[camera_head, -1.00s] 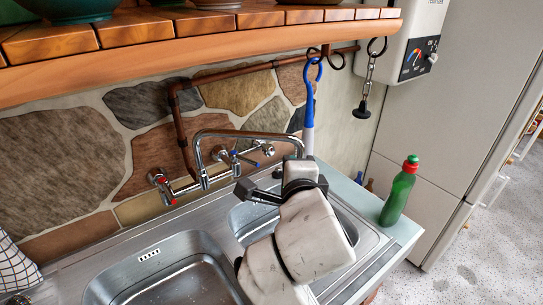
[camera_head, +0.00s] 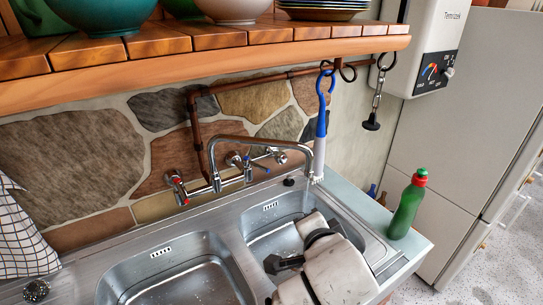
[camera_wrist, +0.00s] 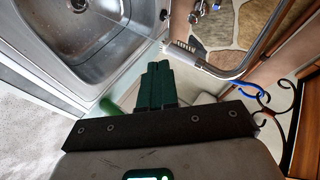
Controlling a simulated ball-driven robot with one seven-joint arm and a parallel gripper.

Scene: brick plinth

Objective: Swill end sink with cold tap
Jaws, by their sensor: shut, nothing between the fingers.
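The end sink (camera_head: 345,228) is the right steel basin, and it also shows in the wrist view (camera_wrist: 110,62). The chrome swivel spout (camera_head: 265,142) hangs over its back edge; a faint pale streak below the spout may be water, but I cannot tell. The blue-marked cold tap (camera_head: 272,155) is on the wall behind, right of the red-marked hot tap (camera_head: 177,187). My gripper (camera_head: 274,264) is low over the front left of the end sink, apart from the taps. In the wrist view its dark green fingers (camera_wrist: 158,66) are shut and empty.
The left basin (camera_head: 180,275) is beside it. A green bottle (camera_head: 407,208) stands on the right ledge. A checked cloth (camera_head: 22,235) is at left.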

